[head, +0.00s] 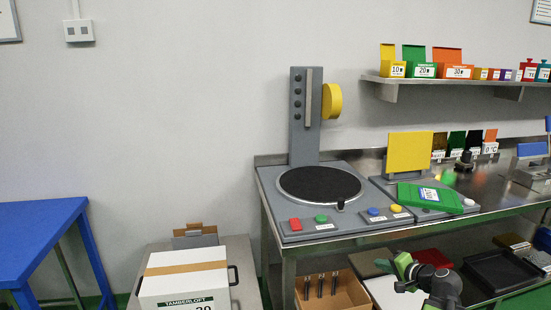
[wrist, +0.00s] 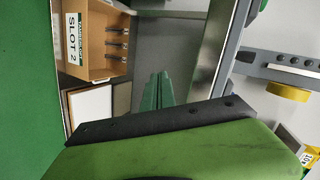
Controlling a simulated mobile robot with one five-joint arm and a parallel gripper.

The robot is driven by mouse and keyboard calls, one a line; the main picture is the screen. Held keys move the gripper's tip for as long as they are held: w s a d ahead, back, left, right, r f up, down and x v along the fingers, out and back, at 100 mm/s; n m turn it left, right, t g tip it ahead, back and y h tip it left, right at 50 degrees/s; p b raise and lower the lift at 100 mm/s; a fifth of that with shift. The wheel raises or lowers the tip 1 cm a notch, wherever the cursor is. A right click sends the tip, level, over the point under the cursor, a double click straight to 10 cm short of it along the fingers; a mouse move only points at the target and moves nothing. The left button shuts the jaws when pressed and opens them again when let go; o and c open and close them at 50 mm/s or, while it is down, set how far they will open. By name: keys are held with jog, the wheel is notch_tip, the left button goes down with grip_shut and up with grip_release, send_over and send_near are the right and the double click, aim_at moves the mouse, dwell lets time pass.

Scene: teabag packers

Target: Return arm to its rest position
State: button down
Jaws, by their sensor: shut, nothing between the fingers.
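My gripper (wrist: 160,130) fills the lower part of the wrist view as a large green piece with a black edge. It is shut and empty. The arm's lower part is cut off by the frame edge.
A brown box (head: 343,293) holding several upright dark tools stands under the bench; it also shows in the wrist view (wrist: 95,70). A black tray (head: 500,272) is right of my arm. A white carton (head: 185,285) and blue table (head: 35,238) are left.

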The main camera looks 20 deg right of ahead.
jog(key=w+a+f+n+g+y, duration=0.1)
jog(key=w+a+f+n+g, duration=0.15)
jog(key=a, duration=0.45)
jog(key=w+a+f+n+g+y, duration=0.1)
jog(key=a+f+n+g, duration=0.15)
jog(key=a, duration=0.55)
jog(key=s+a+f+n+g+h, duration=0.1)
jog(key=s+a+f+n+g, duration=0.15)
jog(key=a, duration=0.45)
jog(key=s+a+f+n+g+h, duration=0.1)
jog(key=s+a+f+n+g, duration=0.15)
jog(key=a, duration=0.45)
jog(key=s+a+f+n+g+h, duration=0.1)
jog(key=a+f+n+g, duration=0.15)
jog(key=a, duration=0.45)
notch_tip(320, 180, up, 17)
jog(key=p, duration=1.8)
jog(key=shift+s+a+r+n+h, duration=0.2)
jog(key=shift+s+a+n+h, duration=0.15)
jog(key=shift+a, duration=0.1)
